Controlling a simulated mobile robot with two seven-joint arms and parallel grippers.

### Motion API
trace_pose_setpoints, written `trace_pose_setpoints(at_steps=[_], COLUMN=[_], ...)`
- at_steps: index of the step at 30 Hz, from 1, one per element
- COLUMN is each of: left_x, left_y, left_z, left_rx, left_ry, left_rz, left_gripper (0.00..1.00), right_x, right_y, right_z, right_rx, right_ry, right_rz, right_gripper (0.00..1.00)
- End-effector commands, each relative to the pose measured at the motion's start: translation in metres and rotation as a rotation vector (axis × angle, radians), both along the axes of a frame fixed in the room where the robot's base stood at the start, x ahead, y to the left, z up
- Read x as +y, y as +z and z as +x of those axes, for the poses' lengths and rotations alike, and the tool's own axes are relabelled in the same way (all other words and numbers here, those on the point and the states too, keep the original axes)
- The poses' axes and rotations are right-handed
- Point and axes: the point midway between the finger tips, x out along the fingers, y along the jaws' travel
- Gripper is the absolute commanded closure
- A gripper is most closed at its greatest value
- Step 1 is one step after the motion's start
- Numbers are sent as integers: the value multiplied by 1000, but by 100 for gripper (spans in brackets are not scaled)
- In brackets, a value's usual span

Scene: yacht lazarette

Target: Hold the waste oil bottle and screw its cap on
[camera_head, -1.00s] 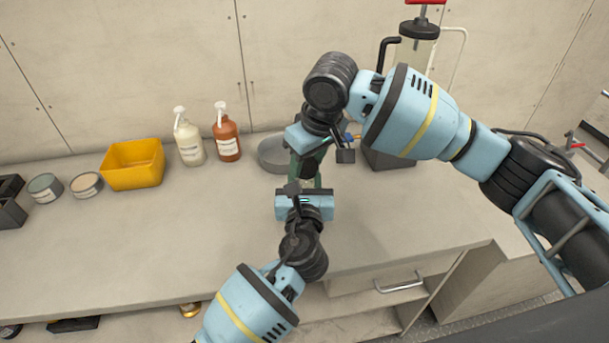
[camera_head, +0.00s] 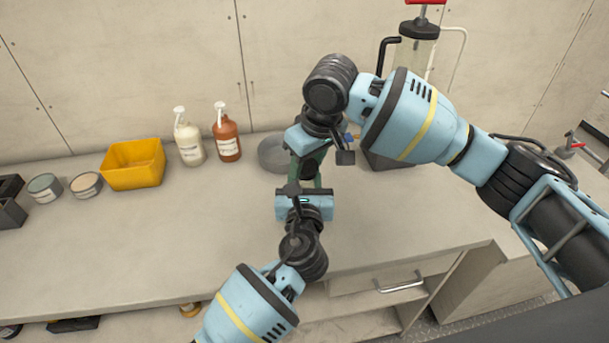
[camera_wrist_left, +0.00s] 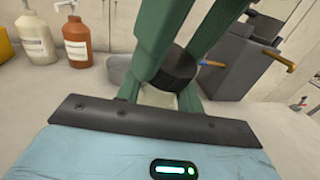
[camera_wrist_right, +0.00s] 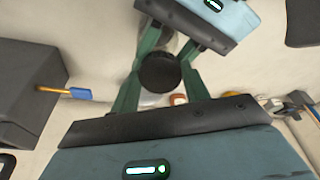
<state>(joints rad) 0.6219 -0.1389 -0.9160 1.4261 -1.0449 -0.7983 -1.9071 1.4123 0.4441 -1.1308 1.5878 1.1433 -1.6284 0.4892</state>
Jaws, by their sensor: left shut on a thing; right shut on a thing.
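The black round cap (camera_wrist_right: 160,73) is between the green fingers of my right gripper (camera_wrist_right: 163,85), which is shut on it. The pale, see-through waste oil bottle (camera_wrist_left: 158,97) stands upright between the fingers of my left gripper (camera_wrist_left: 160,95), which is shut on it. In the left wrist view the cap (camera_wrist_left: 176,68) sits right at the top of the bottle, with my right gripper coming down from above. I cannot tell whether the threads are engaged. In the head view my right gripper (camera_head: 318,155) and left gripper (camera_head: 308,185) hide most of both.
A grey box (camera_wrist_left: 235,65) with a blue-and-orange fitting stands close behind right. A grey round pan (camera_head: 273,153) is behind the grippers. A white pump bottle (camera_head: 189,140), a brown pump bottle (camera_head: 227,138) and a yellow bin (camera_head: 133,165) stand left. The front left counter is clear.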

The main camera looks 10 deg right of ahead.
Motion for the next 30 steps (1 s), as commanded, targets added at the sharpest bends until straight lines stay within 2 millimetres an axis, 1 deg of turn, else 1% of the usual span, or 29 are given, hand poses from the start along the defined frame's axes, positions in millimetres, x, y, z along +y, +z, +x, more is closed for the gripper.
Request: trace_pose_setpoints(at_steps=[5,16,30], left_x=[0,0,0], left_y=[-1,-1,0], left_z=[0,0,0], left_rx=[1,0,1], left_ry=[0,0,0], left_rz=[0,0,-1], left_gripper=[86,86,86], right_x=[0,0,0], right_y=[-4,-4,13], right_z=[0,0,0], right_rx=[1,4,1], right_ry=[0,-1,0], right_rz=[0,-2,0], right_gripper=[75,75,75])
